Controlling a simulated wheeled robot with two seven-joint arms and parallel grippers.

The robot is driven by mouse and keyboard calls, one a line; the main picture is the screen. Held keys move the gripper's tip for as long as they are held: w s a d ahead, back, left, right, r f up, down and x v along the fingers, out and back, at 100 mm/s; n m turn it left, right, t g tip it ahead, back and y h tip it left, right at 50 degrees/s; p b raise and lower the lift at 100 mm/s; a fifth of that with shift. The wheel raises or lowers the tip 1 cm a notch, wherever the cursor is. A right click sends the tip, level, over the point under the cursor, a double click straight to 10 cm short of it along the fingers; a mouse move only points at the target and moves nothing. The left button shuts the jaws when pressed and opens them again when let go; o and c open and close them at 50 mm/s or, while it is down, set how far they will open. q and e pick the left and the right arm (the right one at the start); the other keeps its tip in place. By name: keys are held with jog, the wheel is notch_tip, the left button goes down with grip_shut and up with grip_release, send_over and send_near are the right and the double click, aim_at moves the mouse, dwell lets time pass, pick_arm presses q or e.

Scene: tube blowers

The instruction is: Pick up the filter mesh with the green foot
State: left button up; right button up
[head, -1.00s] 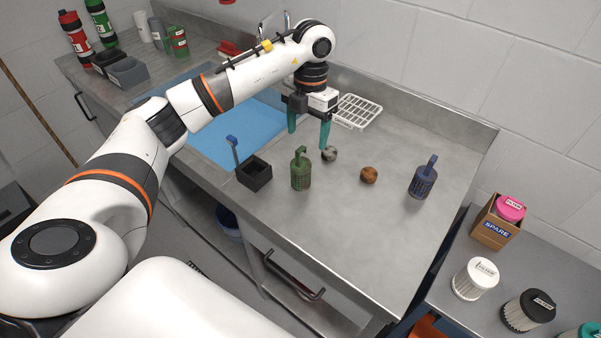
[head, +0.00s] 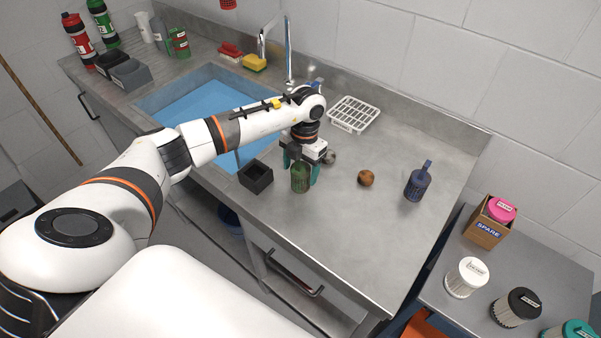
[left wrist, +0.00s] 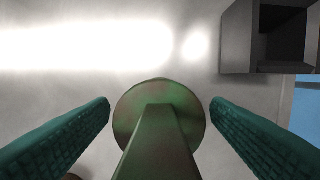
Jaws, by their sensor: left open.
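The green filter mesh (head: 300,180), a dark green basket, stands on the steel counter; its top is partly hidden by my gripper. In the left wrist view its round body and upright handle (left wrist: 158,145) show between the fingers. My left gripper (head: 302,168) is open, with its teal fingers on either side of the mesh at its upper part. In the left wrist view a gap shows between each finger and the mesh. A blue filter mesh (head: 418,184) with a hooked handle stands farther right on the counter. My right gripper is not in view.
A black open box (head: 256,179) stands just left of the green mesh. A brown ball (head: 366,178) and a grey ball (head: 330,158) lie to its right. A white rack (head: 354,115) is behind, and the sink (head: 205,100) is at the back left. The front counter is clear.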

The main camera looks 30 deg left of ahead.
pick_arm(q)
jog(key=shift+c, duration=0.5)
jog(key=c, duration=1)
jog(key=shift+o, duration=0.2)
